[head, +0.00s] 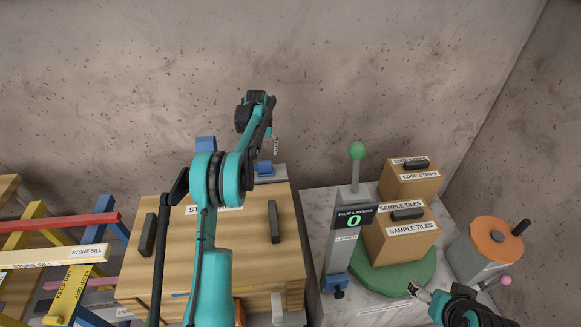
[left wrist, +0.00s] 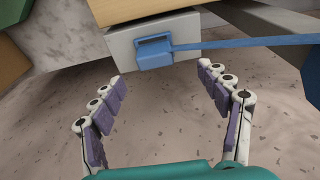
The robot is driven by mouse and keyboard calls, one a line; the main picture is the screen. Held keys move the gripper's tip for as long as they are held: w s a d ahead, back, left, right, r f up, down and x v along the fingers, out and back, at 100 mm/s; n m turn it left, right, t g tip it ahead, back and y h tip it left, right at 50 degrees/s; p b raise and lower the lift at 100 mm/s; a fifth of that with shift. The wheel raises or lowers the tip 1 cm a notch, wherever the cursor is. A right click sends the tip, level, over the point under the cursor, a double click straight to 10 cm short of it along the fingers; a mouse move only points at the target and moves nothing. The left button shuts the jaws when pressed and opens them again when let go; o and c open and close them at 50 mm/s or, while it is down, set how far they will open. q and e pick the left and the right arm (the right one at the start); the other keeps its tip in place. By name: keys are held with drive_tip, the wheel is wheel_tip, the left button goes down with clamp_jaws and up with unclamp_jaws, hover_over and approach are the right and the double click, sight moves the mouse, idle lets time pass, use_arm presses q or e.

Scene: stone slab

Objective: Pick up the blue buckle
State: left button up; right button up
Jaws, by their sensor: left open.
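The blue buckle (head: 264,169) sits on a small grey block (head: 277,174) behind the wooden crate. In the left wrist view the buckle (left wrist: 152,51) shows against the grey block's face, with a blue strap (left wrist: 245,43) running off to the right. My left gripper (head: 275,147) is above and beside the buckle in the head view. In the left wrist view my left gripper (left wrist: 160,75) is open and empty, its fingers on either side of the line to the buckle, apart from it. My right gripper (head: 412,290) is at the lower right; its jaws are too small to judge.
A wooden crate (head: 255,255) with dark handles lies in front. A green turntable (head: 410,272) holds sample tile boxes (head: 400,245) beside a film layers post (head: 354,190). An orange-topped drum (head: 497,240) stands right, coloured barrier bars (head: 60,225) left. The concrete wall is close behind.

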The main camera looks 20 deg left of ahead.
sight(265, 162)
use_arm(q)
drive_tip(key=shift+w+d+f, duration=0.1)
drive_tip(key=shift+w+f, duration=0.2)
drive_tip(key=shift+f, duration=0.15)
drive_tip(key=shift+w+d+f, duration=0.1)
drive_tip(key=shift+f, duration=0.2)
drive_tip(key=f, duration=0.2)
drive_tip(key=f+b, duration=0.1)
drive_tip(key=f, duration=0.2)
drive_tip(key=w+f+b, duration=0.1)
drive_tip(key=f, duration=0.1)
drive_tip(key=shift+a+f, duration=0.2)
drive_tip(key=shift+a, duration=0.05)
drive_tip(key=shift+r, duration=0.1)
drive_tip(key=shift+c, duration=0.3)
use_arm(e)
drive_tip(key=shift+s+d+f, duration=0.1)
drive_tip(key=shift+d+f, duration=0.05)
drive_tip(key=shift+f, duration=0.4)
drive_tip(key=shift+d+f, duration=0.15)
drive_tip(key=shift+f, duration=0.35)
use_arm(q)
drive_tip(key=c, duration=1.2)
